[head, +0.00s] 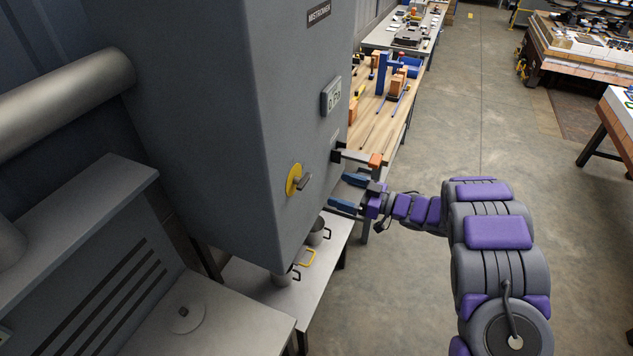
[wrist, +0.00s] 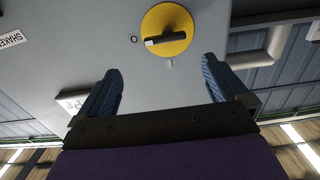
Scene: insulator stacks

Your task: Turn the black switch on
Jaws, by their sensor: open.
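The black switch (head: 303,183) is a rotary handle on a round yellow plate (head: 291,180) on the front of a grey cabinet. In the wrist view the black handle (wrist: 164,40) lies across the yellow plate (wrist: 178,20), its end toward the "O" mark at left; an "I" mark sits below the plate. My gripper (head: 338,191) is open and empty, right of the switch in the head view and apart from it. In the wrist view its two blue fingers (wrist: 160,68) stand wide apart, with the switch beyond them, roughly centred between the tips.
The grey cabinet (head: 215,110) also carries a small display box (head: 331,96). An orange-tipped bar (head: 375,159) juts out beside my gripper. A cluttered workbench (head: 395,118) stands behind; the floor (head: 470,110) at right is open.

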